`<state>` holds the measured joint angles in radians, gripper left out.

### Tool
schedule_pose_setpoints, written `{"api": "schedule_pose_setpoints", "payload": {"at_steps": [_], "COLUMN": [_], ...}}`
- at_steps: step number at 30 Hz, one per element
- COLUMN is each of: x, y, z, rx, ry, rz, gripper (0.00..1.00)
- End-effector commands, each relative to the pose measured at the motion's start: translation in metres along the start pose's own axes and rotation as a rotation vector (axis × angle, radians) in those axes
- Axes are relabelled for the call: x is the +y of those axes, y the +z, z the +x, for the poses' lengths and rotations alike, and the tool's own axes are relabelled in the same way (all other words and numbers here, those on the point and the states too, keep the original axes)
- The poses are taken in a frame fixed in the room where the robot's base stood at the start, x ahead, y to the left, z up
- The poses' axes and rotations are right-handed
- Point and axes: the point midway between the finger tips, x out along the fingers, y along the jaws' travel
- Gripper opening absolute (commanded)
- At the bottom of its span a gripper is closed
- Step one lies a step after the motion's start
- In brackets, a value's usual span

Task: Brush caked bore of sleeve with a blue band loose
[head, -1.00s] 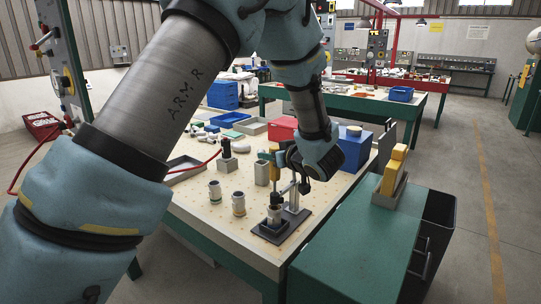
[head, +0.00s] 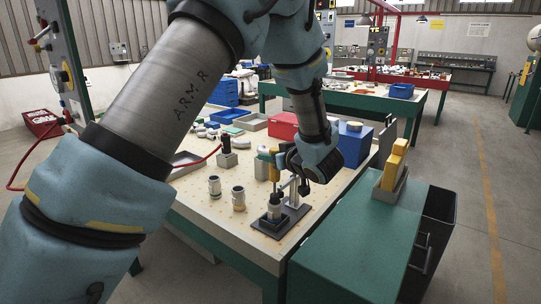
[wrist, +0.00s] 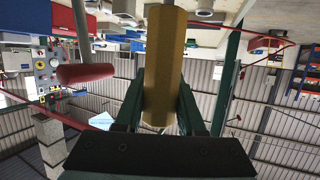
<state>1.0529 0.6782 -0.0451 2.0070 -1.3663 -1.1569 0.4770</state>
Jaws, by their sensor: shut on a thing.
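My gripper (head: 274,155) hangs over the right front of the workbench, its fingers partly hidden by my wrist. In the wrist view it is shut on a yellow brush handle (wrist: 164,70), which runs lengthwise between the fingers. In the head view the yellow handle (head: 274,172) points down, over a grey sleeve (head: 274,211) upright in a dark fixture (head: 268,228). I cannot tell how deep the brush end sits in the bore. Two other sleeves, one grey (head: 214,187) and one with a yellowish band (head: 238,199), stand to the left. I cannot make out a blue band.
A grey clamp post (head: 294,193) rises just right of the sleeve. A red-gripped lever (wrist: 85,75) shows close left of the handle in the wrist view. A red box (head: 284,126) and a blue box (head: 355,143) stand behind. A green cabinet (head: 350,250) stands right.

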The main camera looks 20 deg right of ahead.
Motion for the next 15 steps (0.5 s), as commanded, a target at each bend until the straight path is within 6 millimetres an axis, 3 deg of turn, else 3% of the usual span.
{"api": "schedule_pose_setpoints", "payload": {"at_steps": [15], "x": [-0.0002], "y": [0.0090], "z": [0.0026], "rx": [-0.002], "ry": [0.000], "rz": [0.001], "gripper": [0.00]}}
